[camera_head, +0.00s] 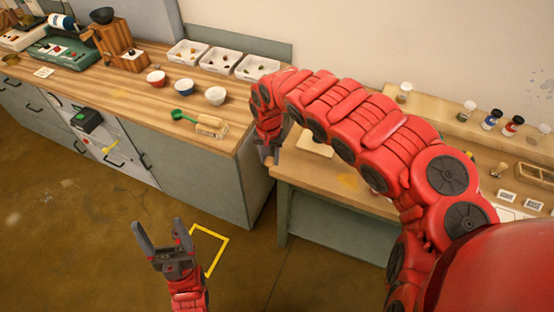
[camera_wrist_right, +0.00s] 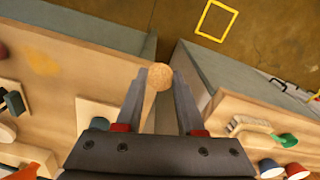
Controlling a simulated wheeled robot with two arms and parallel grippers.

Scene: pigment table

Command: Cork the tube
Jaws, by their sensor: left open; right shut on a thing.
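My right gripper (camera_head: 268,155) is at the left end of the right-hand bench, at the end of the red arm. The cork cannot be made out in the head view. My left gripper (camera_head: 159,230) is open and empty, low in front of the cabinets over the floor. I cannot pick out the tube with certainty in either view; my right arm hides part of the right-hand bench.
A wooden bench (camera_head: 228,98) at left bears white trays (camera_head: 187,52), bowls (camera_head: 215,96), a brush (camera_head: 212,124) and a green scoop (camera_head: 182,116). The right-hand bench has a pale board (camera_head: 315,143) and several small bottles (camera_head: 490,119). A gap separates the benches.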

